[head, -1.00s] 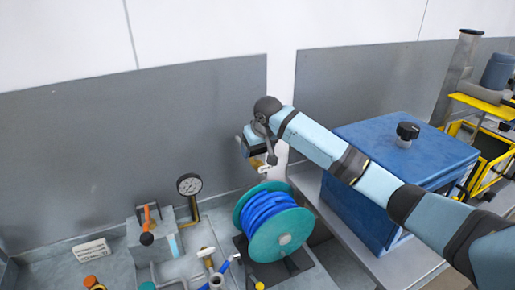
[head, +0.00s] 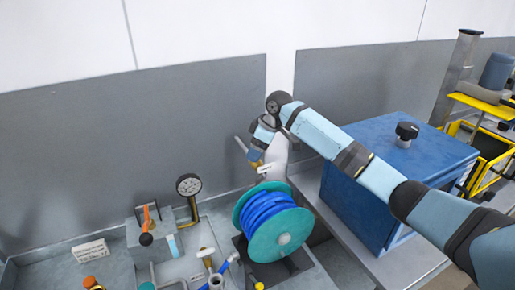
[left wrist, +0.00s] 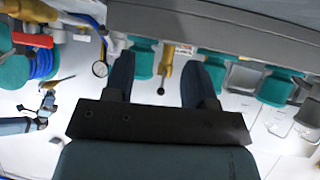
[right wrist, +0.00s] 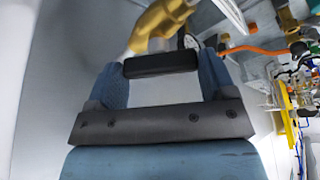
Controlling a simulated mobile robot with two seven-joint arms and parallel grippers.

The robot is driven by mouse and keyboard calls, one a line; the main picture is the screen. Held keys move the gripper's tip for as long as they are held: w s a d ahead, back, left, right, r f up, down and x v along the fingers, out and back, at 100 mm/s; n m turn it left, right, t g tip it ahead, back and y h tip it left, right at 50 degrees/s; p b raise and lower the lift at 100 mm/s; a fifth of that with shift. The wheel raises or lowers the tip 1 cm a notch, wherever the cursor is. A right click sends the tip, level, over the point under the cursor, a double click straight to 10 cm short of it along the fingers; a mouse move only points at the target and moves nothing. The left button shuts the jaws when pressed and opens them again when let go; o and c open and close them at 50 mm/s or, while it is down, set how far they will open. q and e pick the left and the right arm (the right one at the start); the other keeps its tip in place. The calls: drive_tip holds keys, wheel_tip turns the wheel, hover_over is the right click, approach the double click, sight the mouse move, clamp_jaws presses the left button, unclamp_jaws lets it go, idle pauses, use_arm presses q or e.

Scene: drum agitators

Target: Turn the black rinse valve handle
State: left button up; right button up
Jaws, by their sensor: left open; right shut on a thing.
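The black rinse valve handle (right wrist: 160,65) shows as a short dark bar in the right wrist view, below a yellow valve body (right wrist: 158,24). My right gripper (right wrist: 162,68) is shut on it, one finger at each end of the bar. In the head view my right gripper (head: 259,150) is at the wall behind the hose reel, and the handle is hard to make out there. My left gripper (left wrist: 161,82) is open and empty in the left wrist view. A yellow fitting (left wrist: 166,58) with a small dark knob shows beyond the gap between its fingers.
The teal hose reel (head: 283,234) with blue hose stands just below my right gripper. A blue box (head: 405,150) with a black knob is under my right arm. A pressure gauge (head: 189,184) and an orange lever (head: 147,218) stand left of the reel.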

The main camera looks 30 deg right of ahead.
drive_tip(key=n, duration=0.2)
drive_tip(key=n+g, duration=0.1)
drive_tip(key=n, duration=0.1)
drive_tip(key=shift+w+r+n+y, duration=0.1)
drive_tip(key=shift+r+n+y, duration=0.05)
drive_tip(key=shift+n+y, duration=0.2)
drive_tip(key=shift+n+g+y, duration=0.25)
drive_tip(key=shift+n+g, duration=0.65)
drive_tip(key=shift+n, duration=0.65)
use_arm(q)
drive_tip(key=shift+s+f, duration=0.1)
use_arm(e)
drive_tip(key=shift+n, duration=0.3)
drive_tip(key=o, duration=0.9)
use_arm(q)
wheel_tip(320, 180, down, 2)
drive_tip(key=b, duration=0.3)
drive_tip(key=shift+f+m, duration=0.2)
drive_tip(key=shift+m, duration=0.1)
drive_tip(key=shift+d, duration=0.15)
use_arm(e)
drive_tip(key=v, duration=1.3)
drive_tip(key=shift+w+r, duration=0.15)
drive_tip(key=shift+r, duration=0.15)
use_arm(q)
drive_tip(key=shift+r, duration=0.1)
